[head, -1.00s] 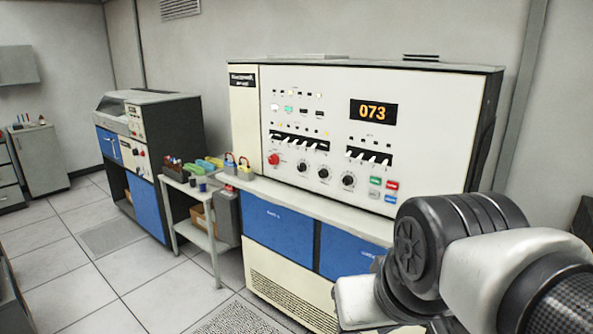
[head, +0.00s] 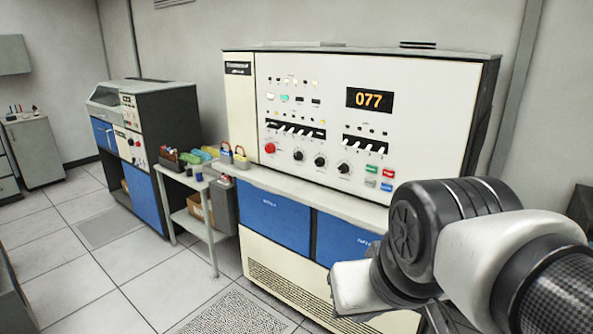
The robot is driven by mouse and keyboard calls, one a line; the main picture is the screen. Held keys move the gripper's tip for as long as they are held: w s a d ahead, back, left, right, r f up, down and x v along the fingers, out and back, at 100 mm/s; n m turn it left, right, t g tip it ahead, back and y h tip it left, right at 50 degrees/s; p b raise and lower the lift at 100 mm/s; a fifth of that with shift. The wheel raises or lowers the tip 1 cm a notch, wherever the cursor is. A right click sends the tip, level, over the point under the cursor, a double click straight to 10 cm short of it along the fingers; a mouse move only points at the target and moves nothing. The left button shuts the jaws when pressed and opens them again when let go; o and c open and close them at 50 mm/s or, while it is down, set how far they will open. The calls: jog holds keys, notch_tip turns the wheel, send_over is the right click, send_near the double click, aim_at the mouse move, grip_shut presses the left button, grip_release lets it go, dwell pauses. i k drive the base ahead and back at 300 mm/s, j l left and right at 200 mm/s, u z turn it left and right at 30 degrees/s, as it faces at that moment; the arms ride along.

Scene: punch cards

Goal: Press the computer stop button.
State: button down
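The computer (head: 420,125) is a large cream console with blue lower panels, against the wall in the middle of the head view. A round red knob or button (head: 269,148) sits at the panel's lower left. My arm fills the lower right, in front of the console; my gripper's fingers cannot be made out.
A small cart (head: 187,217) with bottles and bins stands left of the console. Another blue and cream machine (head: 150,205) stands farther left. A shelf ledge (head: 300,191) juts out below the panel. The tiled floor (head: 85,290) at lower left is clear.

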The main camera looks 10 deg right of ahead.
aim_at(390, 173)
jog(key=i+z, duration=0.2)
jog(key=i, duration=0.4)
jog(key=i+j+z, duration=0.15)
jog(key=i, duration=0.45)
jog(key=j+u, duration=0.1)
jog(key=z, duration=0.1)
jog(key=l, duration=0.05)
